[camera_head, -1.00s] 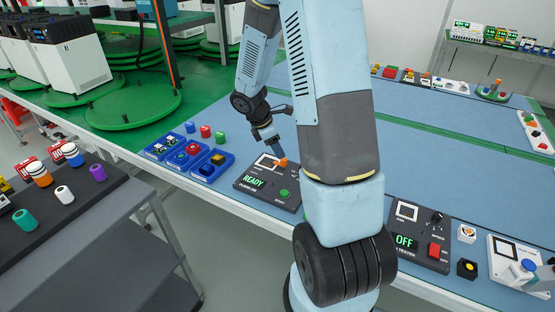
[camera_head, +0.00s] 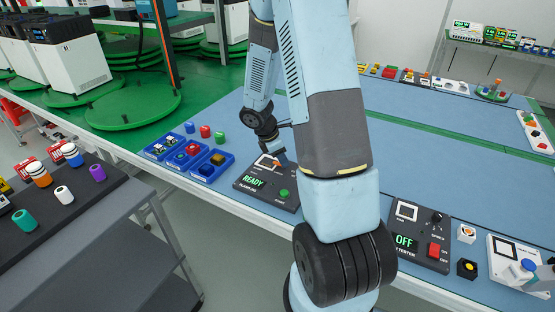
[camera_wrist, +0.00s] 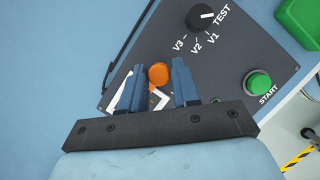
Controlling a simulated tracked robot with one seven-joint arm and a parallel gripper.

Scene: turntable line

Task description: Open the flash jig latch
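The flash jig (camera_head: 241,185) is a dark box with a lit READY display, near the front edge of the blue table in the head view. Its orange latch (camera_head: 276,165) is partly covered by my gripper (camera_head: 281,158) there. In the wrist view the flash jig (camera_wrist: 215,60) shows its knob marked TEST, V1, V2 and V3 and a green START button. The latch's round orange knob (camera_wrist: 158,74) lies between the blue fingertips of my gripper (camera_wrist: 158,68). The fingers are apart, with small gaps beside the knob. A white-outlined square is partly hidden behind them.
Blue trays (camera_head: 223,161) with small parts stand just left of the jig, with loose coloured blocks (camera_head: 205,132) behind them. The tester (camera_head: 421,232) showing OFF is to the right. Blue table surface (camera_head: 420,165) is clear behind.

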